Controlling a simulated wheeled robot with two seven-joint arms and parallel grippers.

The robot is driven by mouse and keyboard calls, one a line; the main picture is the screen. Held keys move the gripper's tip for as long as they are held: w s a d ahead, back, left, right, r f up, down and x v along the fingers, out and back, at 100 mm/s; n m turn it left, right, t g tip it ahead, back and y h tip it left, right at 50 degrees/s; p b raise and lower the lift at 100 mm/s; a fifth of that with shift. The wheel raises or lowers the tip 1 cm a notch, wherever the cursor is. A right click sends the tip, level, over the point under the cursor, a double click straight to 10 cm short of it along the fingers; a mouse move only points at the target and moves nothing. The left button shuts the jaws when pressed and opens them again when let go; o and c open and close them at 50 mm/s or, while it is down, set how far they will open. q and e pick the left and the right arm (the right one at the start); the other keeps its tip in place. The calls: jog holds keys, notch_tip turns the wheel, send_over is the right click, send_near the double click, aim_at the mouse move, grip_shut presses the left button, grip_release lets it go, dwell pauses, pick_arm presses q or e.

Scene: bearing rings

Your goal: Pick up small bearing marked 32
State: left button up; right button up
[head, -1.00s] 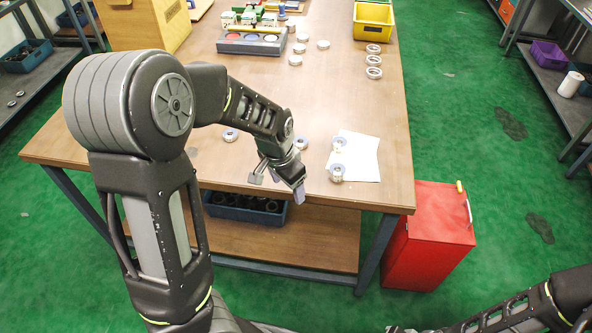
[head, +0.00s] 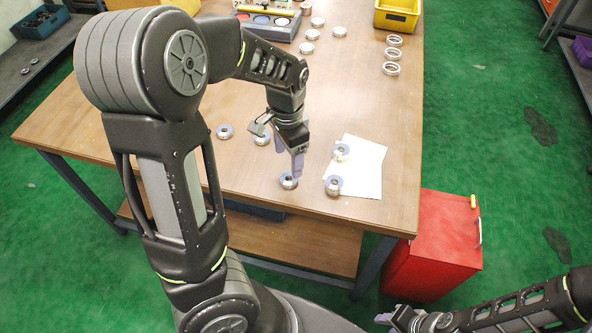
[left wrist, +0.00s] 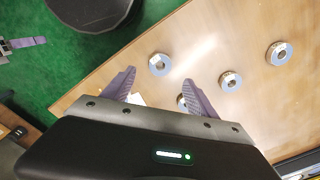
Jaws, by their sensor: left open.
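Several small silver bearing rings with blue-grey faces lie on the wooden table; no number is readable. One bearing (head: 288,182) is near the front edge, just below my left gripper (head: 296,166). Two more bearings lie behind it, one at the left (head: 224,132) and one nearer the gripper (head: 262,139). Two others are on the white paper, one at its front edge (head: 333,186) and one farther back (head: 341,153). In the left wrist view, the left fingers (left wrist: 161,95) are spread apart with a bearing (left wrist: 160,65) beyond them. My right gripper (head: 386,319) shows only partly, off the table at the bottom.
The white paper (head: 368,167) lies at the right front. Several rings (head: 392,55) line the right side. A yellow bin (head: 397,16) and a grey tray (head: 262,26) are at the back. A red cabinet (head: 432,245) stands beside the table.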

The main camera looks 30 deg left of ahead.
aim_at(289, 178)
pick_arm(q)
jog(key=shift+s+r, duration=0.1)
jog(key=shift+s, duration=0.15)
jog(key=shift+w+f, duration=0.1)
jog(key=shift+f, duration=1.3)
jog(key=shift+f, duration=0.1)
notch_tip(289, 178, down, 5)
jog(key=shift+w, duration=0.15)
jog(key=shift+c, duration=0.5)
grip_shut()
